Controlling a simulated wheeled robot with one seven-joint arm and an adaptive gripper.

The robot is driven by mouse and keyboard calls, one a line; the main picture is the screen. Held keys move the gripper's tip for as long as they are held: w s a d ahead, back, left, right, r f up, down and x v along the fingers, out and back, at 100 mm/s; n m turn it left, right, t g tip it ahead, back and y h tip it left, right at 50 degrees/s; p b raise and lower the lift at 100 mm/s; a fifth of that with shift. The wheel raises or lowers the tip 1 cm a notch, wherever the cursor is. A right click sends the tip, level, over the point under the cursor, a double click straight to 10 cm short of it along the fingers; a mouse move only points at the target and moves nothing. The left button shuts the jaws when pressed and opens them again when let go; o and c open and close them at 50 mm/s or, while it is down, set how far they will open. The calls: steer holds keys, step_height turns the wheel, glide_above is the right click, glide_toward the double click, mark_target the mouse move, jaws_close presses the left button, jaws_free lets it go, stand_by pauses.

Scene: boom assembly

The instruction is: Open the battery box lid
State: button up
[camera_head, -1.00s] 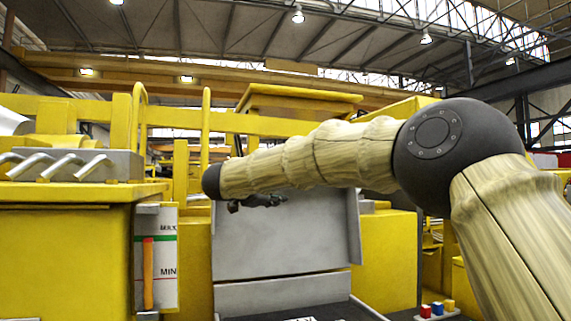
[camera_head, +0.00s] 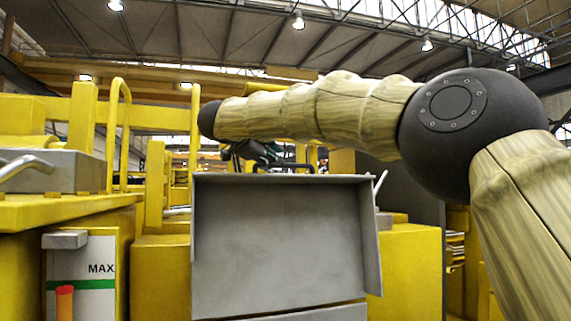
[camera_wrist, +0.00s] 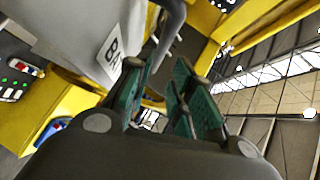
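The battery box lid (camera_head: 280,245) is a grey panel with side flanges. It stands upright in the head view, and a dark handle (camera_head: 285,168) shows at its top edge. In the wrist view, the lid's grey face (camera_wrist: 85,30) carries a white label, partly legible as "BAT". The grey handle bar (camera_wrist: 171,28) reaches down towards my gripper (camera_wrist: 160,72). My gripper's teal fingers are apart, close to the handle; contact cannot be told. In the head view, my gripper (camera_head: 255,152) is small and dark, just above the lid's top edge. The box interior is out of view.
Yellow machine bodies (camera_head: 160,265) stand left and right of the lid. A gauge marked MAX (camera_head: 95,285) is at lower left, with yellow rails (camera_head: 195,130) behind it. My arm crosses the upper right of the head view.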

mark_target(286, 166)
steer(key=p+x, duration=0.2)
steer(key=x, duration=0.4)
steer(key=shift+w+d+f, duration=0.1)
steer(key=shift+w+f, duration=0.05)
steer(key=shift+w, duration=0.2)
steer(key=shift+x, duration=0.8)
steer(key=shift+f, duration=0.1)
steer(key=shift+s, duration=0.15)
jaws_close()
